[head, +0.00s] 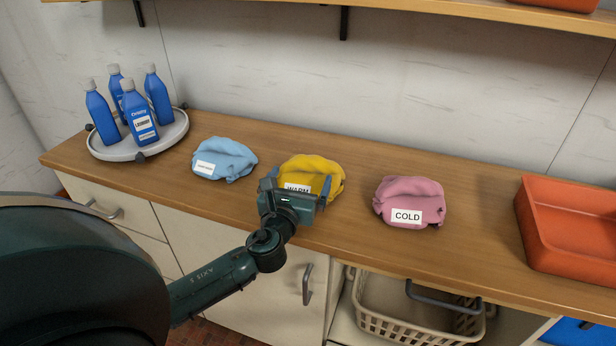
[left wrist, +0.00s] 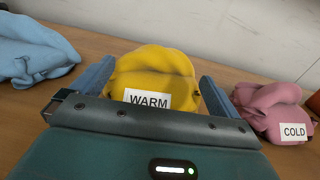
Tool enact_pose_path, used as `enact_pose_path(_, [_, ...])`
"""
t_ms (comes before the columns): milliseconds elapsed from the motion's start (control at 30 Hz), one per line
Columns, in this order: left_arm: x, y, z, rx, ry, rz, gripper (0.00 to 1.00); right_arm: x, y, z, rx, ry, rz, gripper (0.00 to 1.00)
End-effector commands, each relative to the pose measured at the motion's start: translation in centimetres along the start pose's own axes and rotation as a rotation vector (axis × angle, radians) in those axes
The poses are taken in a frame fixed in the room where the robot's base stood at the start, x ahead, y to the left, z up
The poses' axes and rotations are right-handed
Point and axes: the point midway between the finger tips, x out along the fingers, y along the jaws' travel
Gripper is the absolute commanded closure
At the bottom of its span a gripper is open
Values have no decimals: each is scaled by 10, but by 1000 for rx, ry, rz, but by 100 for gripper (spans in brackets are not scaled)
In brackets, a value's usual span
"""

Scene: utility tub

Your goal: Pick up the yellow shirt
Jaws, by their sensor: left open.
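The yellow shirt (head: 314,174) is a crumpled bundle with a white WARM label, lying on the wooden counter between a blue and a pink shirt. My left gripper (head: 299,186) is at its near side, fingers pointing toward it and apart. In the left wrist view the yellow shirt (left wrist: 155,80) sits between the two open fingers, one on each side. I see no grip on it. The gripper hides the shirt's lower front in the head view. My right gripper is not in view.
A blue shirt (head: 224,158) lies to the left and a pink shirt (head: 408,200) labelled COLD to the right. Blue bottles stand on a round tray (head: 160,149) at the far left. An orange tub (head: 565,240) is at the right. A basket (head: 390,306) sits below the counter.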

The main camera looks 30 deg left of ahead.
Motion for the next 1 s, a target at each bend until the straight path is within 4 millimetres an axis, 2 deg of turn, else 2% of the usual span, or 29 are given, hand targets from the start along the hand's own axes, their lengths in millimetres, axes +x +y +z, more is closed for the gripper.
enact_pose_path(200, [33,-3,1,0,-2,1,0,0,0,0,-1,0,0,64])
enact_pose_path(300, [44,-3,1,0,-1,1,0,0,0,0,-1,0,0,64])
enact_pose_path(600, [48,-4,1,-1,0,-1,1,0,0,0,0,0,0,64])
enact_pose_path(1000, [48,-3,1,0,0,0,34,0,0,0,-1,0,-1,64])
